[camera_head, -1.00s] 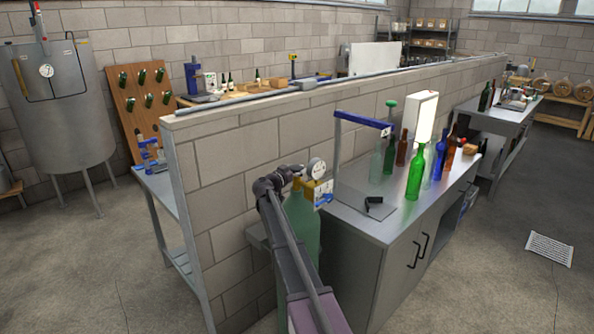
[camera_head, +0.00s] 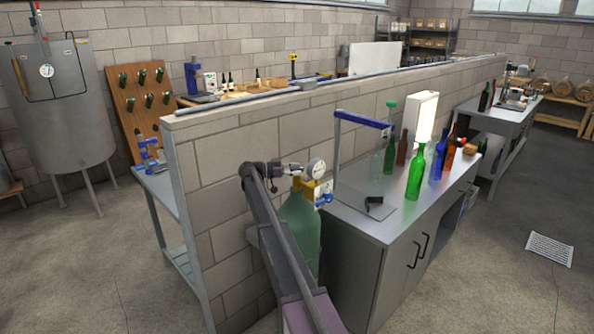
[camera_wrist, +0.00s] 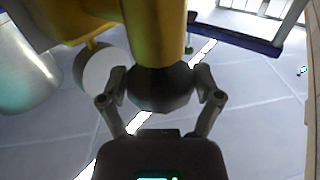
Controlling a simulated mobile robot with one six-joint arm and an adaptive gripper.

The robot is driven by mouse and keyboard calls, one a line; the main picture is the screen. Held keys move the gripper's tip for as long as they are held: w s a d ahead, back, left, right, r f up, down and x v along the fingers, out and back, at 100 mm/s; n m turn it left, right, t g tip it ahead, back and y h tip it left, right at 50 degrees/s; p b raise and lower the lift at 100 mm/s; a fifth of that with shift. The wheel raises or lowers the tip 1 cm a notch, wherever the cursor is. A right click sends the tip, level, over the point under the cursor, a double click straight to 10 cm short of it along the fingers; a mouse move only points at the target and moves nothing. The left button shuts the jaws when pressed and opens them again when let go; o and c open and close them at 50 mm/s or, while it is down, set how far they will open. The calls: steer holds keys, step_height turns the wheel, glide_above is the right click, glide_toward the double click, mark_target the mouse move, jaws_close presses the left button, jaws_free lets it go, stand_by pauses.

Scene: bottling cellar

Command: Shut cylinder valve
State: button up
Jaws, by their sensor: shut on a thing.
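The green gas cylinder (camera_head: 304,236) stands upright against the near end of the bench. Its brass valve block (camera_head: 318,190) is on top, with a round white-faced gauge (camera_head: 316,169) and a blue part (camera_head: 324,200). My gripper (camera_head: 299,170) reaches in from the left at the valve. In the wrist view my gripper (camera_wrist: 161,97) has one finger on each side of a dark faceted valve knob (camera_wrist: 160,88) and is shut on it. The knob sits on the end of the brass body (camera_wrist: 155,30). The gauge (camera_wrist: 104,70) is close beside the left finger.
The bench (camera_head: 352,224) carries several bottles, a lit panel (camera_head: 421,122) and a blue-armed stand (camera_head: 338,150). A low block wall (camera_head: 240,180) runs close behind my arm. Open floor (camera_head: 480,270) lies to the right.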

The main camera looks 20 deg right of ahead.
steer(key=shift+w+m+g+y, duration=0.1)
steer(key=shift+m+g+y, duration=0.3)
steer(key=shift+m+g, duration=0.45)
steer(key=shift+g, duration=0.25)
steer(key=o, duration=0.9)
steer(key=shift+v, duration=3.7)
